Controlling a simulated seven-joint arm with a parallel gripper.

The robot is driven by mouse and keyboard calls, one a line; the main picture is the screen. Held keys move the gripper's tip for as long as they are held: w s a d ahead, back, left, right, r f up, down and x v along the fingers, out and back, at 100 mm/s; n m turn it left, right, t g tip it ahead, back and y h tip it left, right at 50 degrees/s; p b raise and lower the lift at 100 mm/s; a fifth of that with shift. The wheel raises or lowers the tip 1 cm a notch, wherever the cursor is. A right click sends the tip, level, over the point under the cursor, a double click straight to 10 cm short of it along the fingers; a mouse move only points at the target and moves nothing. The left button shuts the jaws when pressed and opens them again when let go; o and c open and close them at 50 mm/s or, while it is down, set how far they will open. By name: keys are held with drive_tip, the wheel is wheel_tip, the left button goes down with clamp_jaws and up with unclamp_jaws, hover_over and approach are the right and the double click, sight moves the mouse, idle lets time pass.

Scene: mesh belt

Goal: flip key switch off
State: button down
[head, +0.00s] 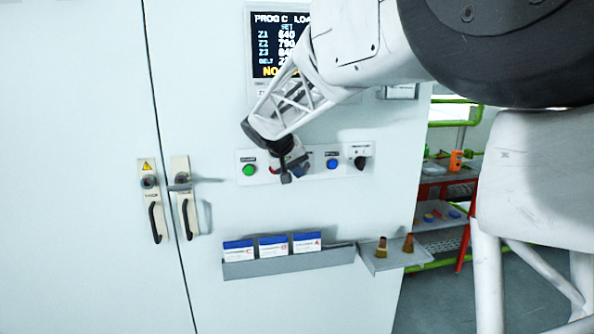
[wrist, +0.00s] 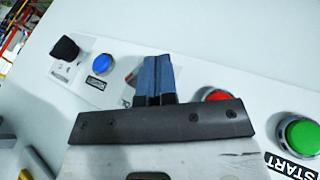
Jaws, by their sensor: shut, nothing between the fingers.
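My gripper (head: 301,165) is in front of the control panel (head: 312,168) on the cabinet. In the wrist view its two blue-grey fingers (wrist: 157,78) are together, with nothing visible between them. The fingers cover the panel spot between the red and blue buttons. A label edge and a small reddish patch show beside them there, but what sits behind is hidden. A black rotary knob (head: 360,162) is at the panel's right end in the head view; it is at the upper left in the wrist view (wrist: 65,49). I cannot tell which control is the key switch.
A green button (head: 249,170), a red button (wrist: 217,95) and a blue button (head: 333,164) share the panel. Below are a card rack (head: 290,264) and a small shelf (head: 395,259) with two brushes. Door handles (head: 155,222) stick out at left.

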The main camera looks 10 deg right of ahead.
drive_tip(key=shift+a+f, duration=0.1)
drive_tip(key=h, duration=0.3)
drive_tip(key=f+n+h, duration=0.1)
drive_tip(key=h, duration=0.1)
drive_tip(key=f+t+h, duration=0.1)
drive_tip(key=h, duration=0.2)
drive_tip(key=shift+d+n+h, duration=0.3)
drive_tip(key=shift+d+n, duration=0.1)
drive_tip(key=shift+f, duration=0.1)
drive_tip(key=w+a+f+v, duration=0.1)
drive_tip(key=f+v, duration=0.2)
drive_tip(key=v, duration=1)
drive_tip(key=shift+f, duration=0.2)
drive_tip(key=shift+d, duration=0.1)
